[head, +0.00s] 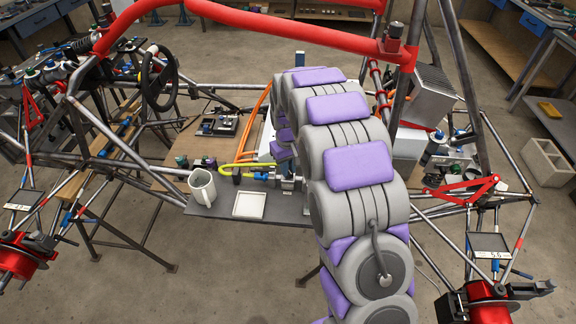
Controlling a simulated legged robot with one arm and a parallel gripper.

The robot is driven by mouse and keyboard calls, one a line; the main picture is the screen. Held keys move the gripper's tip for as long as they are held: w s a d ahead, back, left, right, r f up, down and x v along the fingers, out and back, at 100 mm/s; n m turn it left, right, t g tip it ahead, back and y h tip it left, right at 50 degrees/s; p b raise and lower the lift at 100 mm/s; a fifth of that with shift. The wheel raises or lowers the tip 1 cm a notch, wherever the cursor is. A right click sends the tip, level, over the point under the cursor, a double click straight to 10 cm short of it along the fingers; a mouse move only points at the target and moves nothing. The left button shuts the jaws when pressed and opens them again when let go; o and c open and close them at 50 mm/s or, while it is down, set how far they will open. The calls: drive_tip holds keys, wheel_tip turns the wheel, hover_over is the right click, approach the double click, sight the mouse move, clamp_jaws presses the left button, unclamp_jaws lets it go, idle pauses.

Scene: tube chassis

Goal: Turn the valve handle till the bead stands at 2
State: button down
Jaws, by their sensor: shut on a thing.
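My arm comes up from the bottom of the view and reaches over the board. My gripper (282,152) shows only in part at the arm's far end, low beside the pipe fittings. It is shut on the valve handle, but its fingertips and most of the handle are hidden. A yellow bent bar (256,164) runs from the left to just beneath the gripper. Silver fittings (288,182) sit below it. I cannot make out the bead or the number 2.
Orange hoses (253,118) rise behind. Red roll-bar tubes (290,30) cross above, and grey chassis tubes surround the board.

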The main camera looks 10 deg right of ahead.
drive_tip(key=shift+m, duration=0.3)
drive_tip(key=c, duration=1.1)
unclamp_jaws()
wheel_tip(320, 180, up, 17)
drive_tip(key=p, duration=0.3)
drive_tip(key=shift+w+r, duration=0.1)
drive_tip(key=shift+r, duration=0.05)
